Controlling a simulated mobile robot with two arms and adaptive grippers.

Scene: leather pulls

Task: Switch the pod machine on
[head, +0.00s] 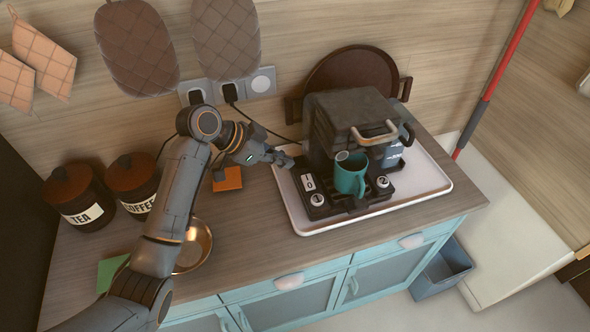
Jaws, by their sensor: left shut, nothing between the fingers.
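The pod machine (340,118) is dark grey with a metal handle on top and stands on a white tray (437,184). A teal mug (350,180) stands at its front. The machine's front base carries round buttons marked 1 (317,199) and 2 (383,182). My left gripper (287,161) is shut and empty, just behind and left of this switch. I cannot tell whether its tips touch the machine. My right gripper is not in view.
Tea (80,194) and coffee (134,183) jars stand at the left. A copper bowl (196,247) and an orange card (227,179) lie near my left arm. A round brown tray (353,72) leans behind the machine. A cord runs from the wall socket (232,92).

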